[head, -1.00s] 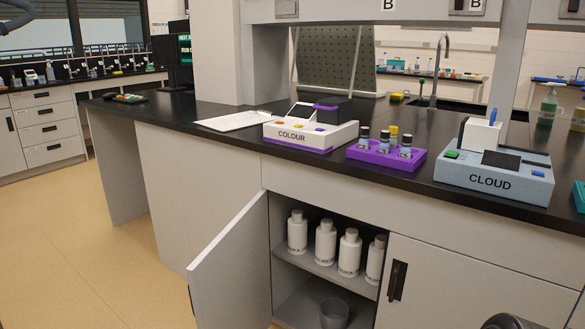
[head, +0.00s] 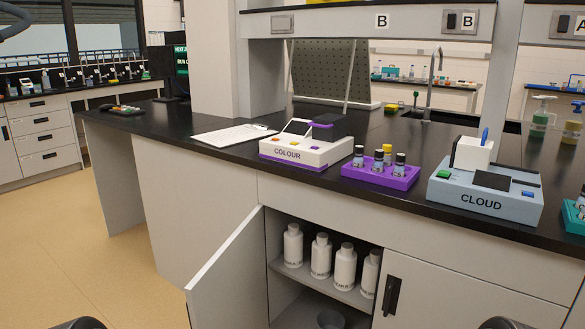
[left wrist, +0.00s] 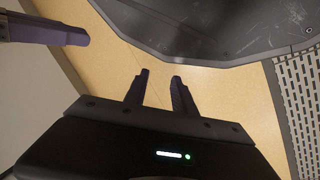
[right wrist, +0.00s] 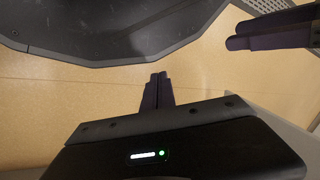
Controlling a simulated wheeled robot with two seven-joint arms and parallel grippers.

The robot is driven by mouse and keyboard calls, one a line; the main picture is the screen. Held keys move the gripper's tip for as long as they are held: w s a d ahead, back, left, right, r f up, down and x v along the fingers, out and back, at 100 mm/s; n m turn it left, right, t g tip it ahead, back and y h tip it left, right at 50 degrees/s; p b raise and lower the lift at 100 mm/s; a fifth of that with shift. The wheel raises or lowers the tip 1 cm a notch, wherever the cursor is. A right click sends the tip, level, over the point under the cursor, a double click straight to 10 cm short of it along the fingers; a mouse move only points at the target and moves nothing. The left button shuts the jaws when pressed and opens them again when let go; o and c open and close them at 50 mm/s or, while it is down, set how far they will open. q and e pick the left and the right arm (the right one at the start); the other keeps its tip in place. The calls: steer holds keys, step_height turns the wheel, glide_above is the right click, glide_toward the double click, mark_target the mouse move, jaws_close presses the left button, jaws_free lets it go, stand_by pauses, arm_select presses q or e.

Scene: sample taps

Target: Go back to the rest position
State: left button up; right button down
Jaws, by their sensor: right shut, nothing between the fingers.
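My left gripper (left wrist: 160,82) shows in the left wrist view, its two dark purple fingers apart with a narrow empty gap over the tan floor (left wrist: 215,95). My right gripper (right wrist: 157,82) shows in the right wrist view, its fingers together with nothing between them. Fingers of my other gripper show at the upper left of the left wrist view and at the upper right of the right wrist view. In the head view only dark rounded parts of mine show at the bottom edge; the fingers are out of sight there.
The black counter (head: 235,162) holds the COLOUR device (head: 298,152), a purple vial rack (head: 382,177) and the CLOUD device (head: 482,197). Below, a cupboard door (head: 228,270) stands open, with several white bottles (head: 320,258) inside. Floor is clear at left.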

step_height(320, 180, up, 23)
steer(key=s+a+p, duration=0.1)
steer(key=p, duration=2)
steer(key=shift+s+f, duration=0.1)
